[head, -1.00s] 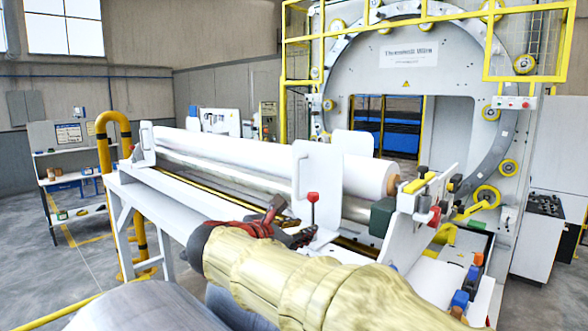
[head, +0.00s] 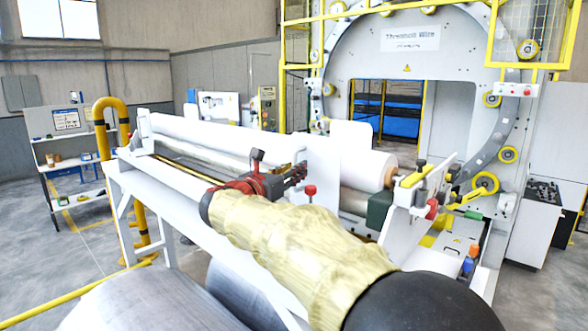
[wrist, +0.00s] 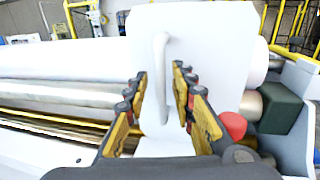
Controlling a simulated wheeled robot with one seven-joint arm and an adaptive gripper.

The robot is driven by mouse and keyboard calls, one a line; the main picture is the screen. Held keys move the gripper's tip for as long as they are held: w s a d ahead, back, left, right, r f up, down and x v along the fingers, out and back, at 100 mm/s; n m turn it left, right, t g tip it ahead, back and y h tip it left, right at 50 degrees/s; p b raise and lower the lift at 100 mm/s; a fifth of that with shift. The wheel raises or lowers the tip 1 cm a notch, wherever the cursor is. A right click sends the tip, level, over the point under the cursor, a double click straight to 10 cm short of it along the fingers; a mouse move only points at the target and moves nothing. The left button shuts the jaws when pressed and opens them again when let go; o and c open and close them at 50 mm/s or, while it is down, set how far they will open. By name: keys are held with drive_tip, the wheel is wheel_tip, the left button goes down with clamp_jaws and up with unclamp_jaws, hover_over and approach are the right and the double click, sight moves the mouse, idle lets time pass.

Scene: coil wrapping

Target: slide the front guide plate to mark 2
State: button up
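The guide plate (head: 322,165) in front of my gripper is a white upright sheet beside the big white roll. It fills the middle of the wrist view (wrist: 215,45), where its white vertical bar handle (wrist: 161,50) faces me. My gripper (wrist: 161,73) is open, with one yellow-and-black finger on each side of the handle; I see gaps between the fingers and the bar. In the head view my gripper (head: 297,172) is at the plate's left side, and the arm's sleeve partly hides the rail below. I cannot read any numbered mark.
The white roll (head: 230,138) runs left of the plate. A red knob (wrist: 233,125) and a dark green block (wrist: 283,107) are close on the right. A second white plate (head: 359,128) stands behind. The large wrapping ring (head: 335,70) is at the back.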

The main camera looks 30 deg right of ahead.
drive_tip(key=shift+w+d, duration=0.2)
drive_tip(key=shift+d, duration=0.1)
drive_tip(key=shift+c, duration=0.5)
clamp_jaws()
